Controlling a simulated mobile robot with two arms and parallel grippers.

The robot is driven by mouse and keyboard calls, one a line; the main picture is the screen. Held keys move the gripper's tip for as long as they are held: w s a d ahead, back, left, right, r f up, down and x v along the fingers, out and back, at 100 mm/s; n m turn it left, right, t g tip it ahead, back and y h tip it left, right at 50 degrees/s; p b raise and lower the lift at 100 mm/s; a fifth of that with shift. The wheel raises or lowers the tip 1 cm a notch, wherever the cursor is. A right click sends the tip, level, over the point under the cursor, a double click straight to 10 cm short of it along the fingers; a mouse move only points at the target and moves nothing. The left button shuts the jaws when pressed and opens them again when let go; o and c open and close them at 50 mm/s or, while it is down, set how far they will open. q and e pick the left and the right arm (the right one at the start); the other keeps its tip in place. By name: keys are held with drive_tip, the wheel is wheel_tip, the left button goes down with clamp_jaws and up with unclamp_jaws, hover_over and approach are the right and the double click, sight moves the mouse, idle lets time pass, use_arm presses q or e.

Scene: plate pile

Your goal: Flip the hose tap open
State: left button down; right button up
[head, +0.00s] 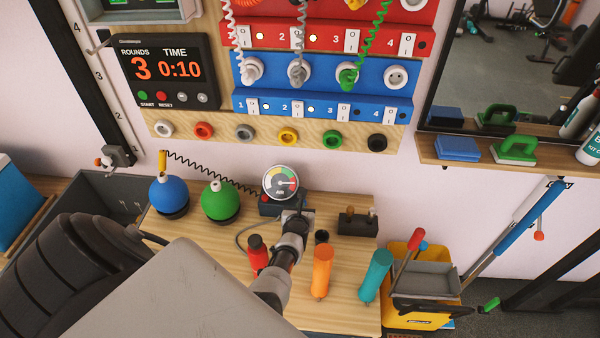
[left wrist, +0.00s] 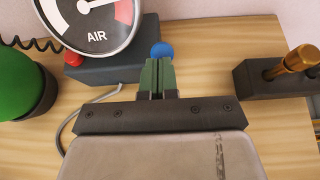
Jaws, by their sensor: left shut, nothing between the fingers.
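A blue round knob (left wrist: 162,50) shows just past my left fingertips in the left wrist view, beside the dark air gauge box (left wrist: 105,72). It may be the handle of the hose tap; the rest of the tap is hidden behind my fingers. My left gripper (left wrist: 158,92) is shut and empty, its green fingers pointing at the knob. I cannot tell whether they touch it. In the head view, the left gripper (head: 300,212) is by the round air gauge (head: 280,183), and the knob cannot be made out. My right gripper is not in view.
A blue ball (head: 169,194) and a green ball (head: 221,201) stand left of the gauge. A dark block with brass-coloured pegs (head: 357,222) is to the right. Red, orange (head: 322,270) and teal (head: 375,275) handles stand nearer. A yellow bucket (head: 410,315) is at the right.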

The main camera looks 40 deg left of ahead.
use_arm(q)
drive_tip(key=shift+w+a+r, duration=0.5)
drive_tip(key=shift+w+r, duration=0.05)
drive_tip(key=shift+w, duration=0.25)
drive_tip(key=shift+r, duration=0.1)
drive_tip(key=shift+d+r+p, duration=0.1)
drive_tip(key=shift+r+p, duration=0.7)
